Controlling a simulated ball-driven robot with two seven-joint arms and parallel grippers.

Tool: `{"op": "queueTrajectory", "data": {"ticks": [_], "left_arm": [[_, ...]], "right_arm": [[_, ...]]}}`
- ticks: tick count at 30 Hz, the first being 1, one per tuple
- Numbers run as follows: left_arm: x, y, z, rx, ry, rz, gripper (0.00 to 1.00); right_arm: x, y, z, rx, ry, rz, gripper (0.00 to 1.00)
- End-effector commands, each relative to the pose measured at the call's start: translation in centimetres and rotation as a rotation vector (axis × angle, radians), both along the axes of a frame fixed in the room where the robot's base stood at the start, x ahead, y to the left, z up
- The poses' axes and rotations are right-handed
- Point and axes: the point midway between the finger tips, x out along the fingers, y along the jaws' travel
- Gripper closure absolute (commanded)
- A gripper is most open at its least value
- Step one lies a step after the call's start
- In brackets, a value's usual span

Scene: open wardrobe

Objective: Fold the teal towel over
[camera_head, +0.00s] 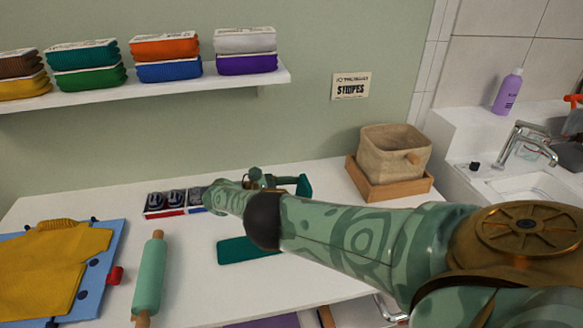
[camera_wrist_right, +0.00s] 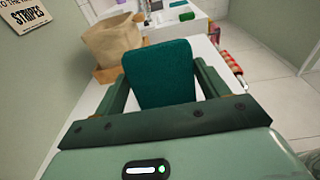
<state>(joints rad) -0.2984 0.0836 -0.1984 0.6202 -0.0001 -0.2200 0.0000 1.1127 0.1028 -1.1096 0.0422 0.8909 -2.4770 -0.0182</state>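The teal towel (camera_head: 245,250) lies partly flat on the white table, and my right arm hides part of it. A teal piece (camera_head: 304,186) shows beyond my arm; the link between the two is hidden. In the right wrist view a teal cloth panel (camera_wrist_right: 160,72) stands up between the fingers. My right gripper (camera_head: 288,181) is over the table at that piece. In the wrist view its fingers (camera_wrist_right: 160,76) are spaced apart, one on each side of the cloth; whether they press on it is unclear. My left gripper is out of view.
A rolling pin (camera_head: 149,280) and a yellow shirt on a blue board (camera_head: 110,262) lie at left. A compartment tray (camera_head: 168,212) is behind. A fabric bin (camera_head: 395,150) on a wooden tray stands back right, near the sink. A shelf (camera_head: 200,84) holds folded cloths.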

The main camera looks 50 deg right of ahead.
Motion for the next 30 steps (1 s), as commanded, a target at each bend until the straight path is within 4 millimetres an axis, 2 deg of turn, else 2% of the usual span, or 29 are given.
{"op": "queueTrajectory", "data": {"ticks": [7, 13, 17, 30], "left_arm": [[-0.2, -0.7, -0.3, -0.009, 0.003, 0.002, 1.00], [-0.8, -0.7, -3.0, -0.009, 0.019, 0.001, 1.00], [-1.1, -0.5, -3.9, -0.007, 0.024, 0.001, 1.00], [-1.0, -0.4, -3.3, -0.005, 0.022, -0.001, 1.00]], "right_arm": [[0.1, 0.1, -0.1, -0.004, 0.004, -0.001, 0.31], [1.3, 2.1, -0.8, -0.050, 0.035, 0.000, 0.31], [1.9, 3.1, -0.4, -0.078, 0.051, -0.001, 0.31], [1.7, 3.0, 0.3, -0.085, 0.052, -0.002, 0.31]]}}
